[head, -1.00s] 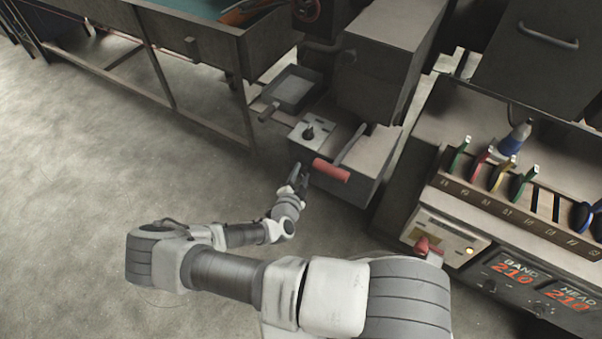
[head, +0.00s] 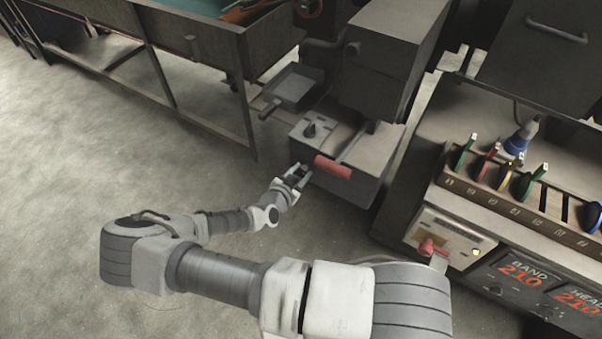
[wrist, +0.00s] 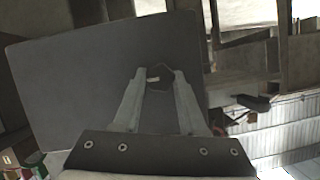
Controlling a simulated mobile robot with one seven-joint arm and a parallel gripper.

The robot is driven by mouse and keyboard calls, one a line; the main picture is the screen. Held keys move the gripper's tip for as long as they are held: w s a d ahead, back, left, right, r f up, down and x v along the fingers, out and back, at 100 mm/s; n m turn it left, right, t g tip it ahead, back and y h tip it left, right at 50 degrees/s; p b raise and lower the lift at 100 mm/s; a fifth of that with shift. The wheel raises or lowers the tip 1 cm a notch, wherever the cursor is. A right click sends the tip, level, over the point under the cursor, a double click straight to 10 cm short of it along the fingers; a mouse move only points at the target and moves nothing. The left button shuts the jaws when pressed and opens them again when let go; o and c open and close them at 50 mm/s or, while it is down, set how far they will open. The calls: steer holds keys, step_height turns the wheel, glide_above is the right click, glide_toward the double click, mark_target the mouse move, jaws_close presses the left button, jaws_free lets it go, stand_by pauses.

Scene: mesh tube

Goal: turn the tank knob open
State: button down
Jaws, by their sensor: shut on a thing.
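The grey tank box (head: 345,187), with a red roller-like handle (head: 332,167) along its front edge, stands in the middle of the head view. My gripper (head: 304,170) is at the tank's left front corner, left of the red handle. In the wrist view the two pale fingers of my gripper (wrist: 157,80) converge on a small dark faceted piece, seemingly the knob (wrist: 158,75), in front of the flat grey tank face (wrist: 70,80). The fingers are shut on it. In the head view my gripper hides this piece, and its turn angle cannot be told.
A plate with a small dark knob (head: 314,127) sits on the tank's top left. A shallow tray (head: 292,85) lies behind it. A bench (head: 200,90) stands at left, and a control panel (head: 450,235) at right. Floor at left is clear.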

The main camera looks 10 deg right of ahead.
stand_by(0.3)
steer(key=shift+c, duration=2.3)
jaws_free()
steer(key=v, duration=1.7)
steer(key=shift+s+a, duration=0.15)
steer(key=shift+a, duration=0.05)
steer(key=shift+r, duration=0.1)
